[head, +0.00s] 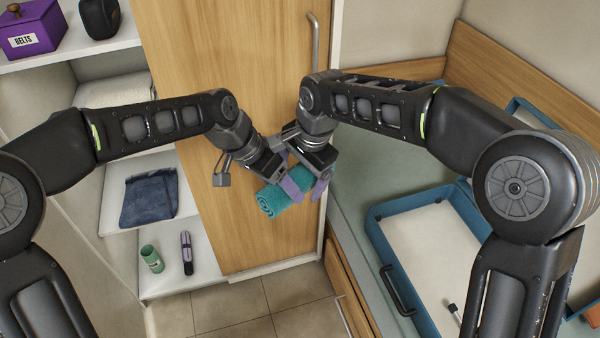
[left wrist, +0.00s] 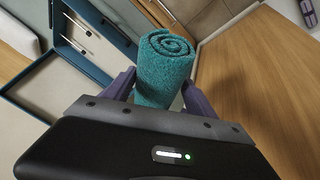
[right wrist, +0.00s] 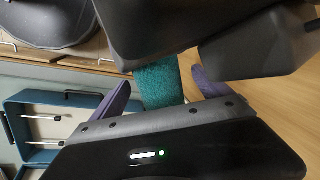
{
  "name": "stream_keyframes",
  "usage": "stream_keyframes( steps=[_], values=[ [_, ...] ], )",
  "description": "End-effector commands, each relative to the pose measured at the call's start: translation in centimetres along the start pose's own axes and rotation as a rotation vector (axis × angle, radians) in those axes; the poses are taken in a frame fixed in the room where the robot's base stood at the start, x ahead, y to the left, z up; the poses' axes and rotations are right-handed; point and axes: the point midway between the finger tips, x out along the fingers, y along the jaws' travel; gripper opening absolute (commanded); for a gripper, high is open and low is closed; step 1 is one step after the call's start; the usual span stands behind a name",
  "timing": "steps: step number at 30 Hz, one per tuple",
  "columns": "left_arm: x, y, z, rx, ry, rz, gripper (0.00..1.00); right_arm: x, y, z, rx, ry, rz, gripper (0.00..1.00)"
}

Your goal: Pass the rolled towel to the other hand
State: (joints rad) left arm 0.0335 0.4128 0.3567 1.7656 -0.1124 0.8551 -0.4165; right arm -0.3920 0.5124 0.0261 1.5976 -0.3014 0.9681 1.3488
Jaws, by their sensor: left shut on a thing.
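The rolled teal towel (head: 272,200) is held up in the air in front of the wooden door, its spiral end facing down and left. In the left wrist view the towel (left wrist: 165,68) stands between the purple fingers of my left gripper (left wrist: 158,92), which is shut on it. My right gripper (head: 305,188) is at the towel's right part, with one purple finger in front of it. In the right wrist view the towel (right wrist: 158,84) lies between the fingers of my right gripper (right wrist: 163,95), with gaps at both sides, so it looks open. The left fingertips are largely hidden in the head view.
A wooden door (head: 225,50) with a metal handle stands behind my grippers. Shelves at left hold a purple box (head: 30,28), folded blue cloth (head: 150,198), green cylinder (head: 152,258) and dark purple-banded item (head: 186,253). An open blue case (head: 385,250) lies at right.

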Motion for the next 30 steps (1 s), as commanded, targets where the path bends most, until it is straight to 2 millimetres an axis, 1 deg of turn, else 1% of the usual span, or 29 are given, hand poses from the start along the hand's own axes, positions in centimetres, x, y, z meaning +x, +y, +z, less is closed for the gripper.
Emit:
stream_keyframes(
  steps=[1,2,24,25,30],
  values=[
    [-0.02,0.01,-0.03,0.000,0.001,0.000,0.20,-0.02,0.00,0.00,0.000,0.000,0.000,0.84],
    [-0.02,0.01,-0.03,0.000,0.001,0.000,0.20,-0.02,0.00,0.00,0.000,0.000,0.000,0.81],
    [-0.02,-0.03,-0.02,0.000,0.001,-0.001,0.20,-0.04,0.01,0.00,0.000,0.000,0.000,0.21],
    [-0.03,-0.03,-0.02,0.000,0.001,-0.001,0.66,-0.07,-0.01,0.00,0.000,0.000,0.000,0.20],
    [-0.02,-0.02,-0.02,0.000,0.001,-0.001,0.80,-0.06,-0.01,0.00,0.000,0.000,0.000,0.20]
  ],
)
